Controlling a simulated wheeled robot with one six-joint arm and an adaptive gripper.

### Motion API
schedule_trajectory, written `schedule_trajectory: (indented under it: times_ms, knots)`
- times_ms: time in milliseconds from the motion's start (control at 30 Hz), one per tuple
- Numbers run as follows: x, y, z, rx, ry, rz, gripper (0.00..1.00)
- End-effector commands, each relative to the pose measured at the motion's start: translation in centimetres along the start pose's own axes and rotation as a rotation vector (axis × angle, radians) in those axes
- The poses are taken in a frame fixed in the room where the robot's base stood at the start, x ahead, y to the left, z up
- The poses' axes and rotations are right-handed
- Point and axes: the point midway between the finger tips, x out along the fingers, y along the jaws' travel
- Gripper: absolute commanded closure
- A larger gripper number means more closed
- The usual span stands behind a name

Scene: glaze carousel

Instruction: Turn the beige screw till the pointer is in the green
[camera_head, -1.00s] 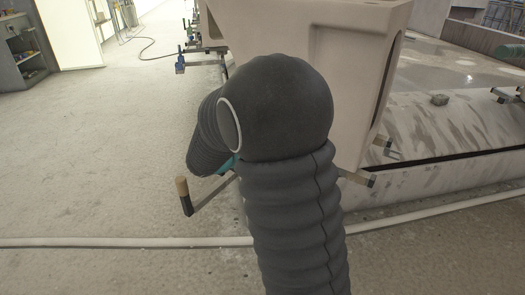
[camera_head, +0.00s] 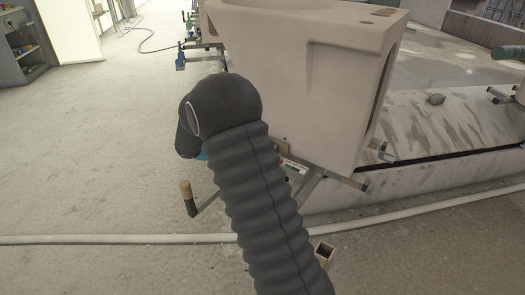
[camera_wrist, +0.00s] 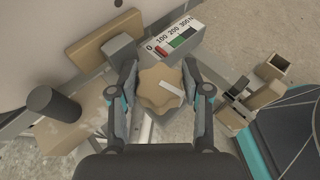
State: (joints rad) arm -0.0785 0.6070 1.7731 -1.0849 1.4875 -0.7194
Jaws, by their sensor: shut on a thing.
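The beige screw (camera_wrist: 161,88) has a lobed knob with a pale stripe on top. It sits between the fingers of my gripper (camera_wrist: 160,70) in the wrist view, and the gripper is shut on it. Just beyond is a white scale plate (camera_wrist: 172,36) marked 0, 100, 200, 300 N with a green band (camera_wrist: 180,40). A red pointer (camera_wrist: 161,51) appears near the low end, left of the green. In the head view the scale plate (camera_head: 293,166) is small beside my arm, which hides the screw and gripper.
A large beige cast body (camera_head: 300,80) stands right behind the screw. A square tube end (camera_wrist: 276,66) lies right. A pale pipe (camera_head: 120,240) crosses the floor.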

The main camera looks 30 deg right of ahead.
Motion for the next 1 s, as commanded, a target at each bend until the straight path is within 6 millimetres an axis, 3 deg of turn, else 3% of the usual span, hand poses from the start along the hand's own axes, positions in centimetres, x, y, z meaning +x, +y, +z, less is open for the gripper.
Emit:
schedule_trajectory:
  times_ms: [300,833,867,967,1000]
  knots:
    - [0.19,-0.35,-0.11,0.045,-0.001,-0.133,0.87]
    - [0.22,-0.46,-0.19,0.054,0.0,-0.16,0.87]
    - [0.21,-0.46,-0.19,0.054,0.0,-0.16,0.5]
    - [0.19,-0.4,-0.19,0.055,0.0,-0.157,0.26]
    - [0.17,-0.37,-0.18,0.055,0.0,-0.156,0.26]
